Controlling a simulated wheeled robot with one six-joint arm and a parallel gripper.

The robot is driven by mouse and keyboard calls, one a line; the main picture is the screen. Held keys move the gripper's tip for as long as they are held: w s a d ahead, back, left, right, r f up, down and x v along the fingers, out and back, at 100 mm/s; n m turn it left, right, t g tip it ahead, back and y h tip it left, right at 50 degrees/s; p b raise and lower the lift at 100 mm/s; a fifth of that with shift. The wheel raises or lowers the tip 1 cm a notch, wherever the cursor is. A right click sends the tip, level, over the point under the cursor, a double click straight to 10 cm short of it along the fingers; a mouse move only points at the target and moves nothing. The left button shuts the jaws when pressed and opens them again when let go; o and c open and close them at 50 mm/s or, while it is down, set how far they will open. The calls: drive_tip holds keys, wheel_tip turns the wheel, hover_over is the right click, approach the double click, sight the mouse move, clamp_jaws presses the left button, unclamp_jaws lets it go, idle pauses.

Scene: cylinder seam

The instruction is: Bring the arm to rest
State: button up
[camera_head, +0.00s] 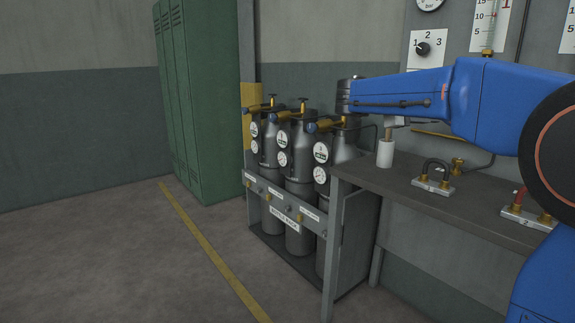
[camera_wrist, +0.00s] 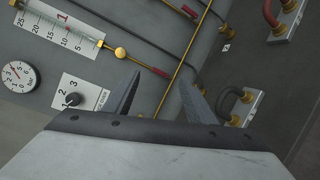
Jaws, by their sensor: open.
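My blue arm (camera_head: 420,92) reaches in from the right in the head view, above the workbench. Its grey wrist end (camera_head: 350,97) is in front of the rightmost cylinder. My gripper (camera_wrist: 160,88) shows in the wrist view with its two dark fingers spread well apart. Nothing is between the fingers. The fingers face the grey wall panel and the bench.
A rack (camera_head: 332,255) holds several grey cylinders (camera_head: 298,152) with gauges. The workbench (camera_head: 440,208) carries a white cylinder (camera_head: 385,153), a black hose fitting (camera_head: 433,178) and a red one (camera_head: 522,207). A selector dial (camera_head: 422,49) is on the panel. Green lockers (camera_head: 205,95) stand left; floor there is clear.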

drive_tip(key=s+d+f+m+y, duration=0.1)
drive_tip(key=s+d+f+y, duration=0.25)
drive_tip(key=s+f, duration=0.65)
drive_tip(key=s+a+f+m+y, duration=0.2)
drive_tip(key=s+a+f+y, duration=0.2)
drive_tip(key=s+f, duration=0.4)
drive_tip(key=s+a+f+m+y, duration=0.2)
drive_tip(key=s+a+f+y, duration=0.2)
drive_tip(key=s+f, duration=0.5)
drive_tip(key=s+a+f+m+y, duration=0.3)
drive_tip(key=s+a+f, duration=0.3)
drive_tip(key=s+f, duration=0.3)
drive_tip(key=s+y, duration=0.1)
drive_tip(key=s, duration=0.3)
drive_tip(key=shift+s, duration=0.3)
drive_tip(key=shift+y, duration=0.25)
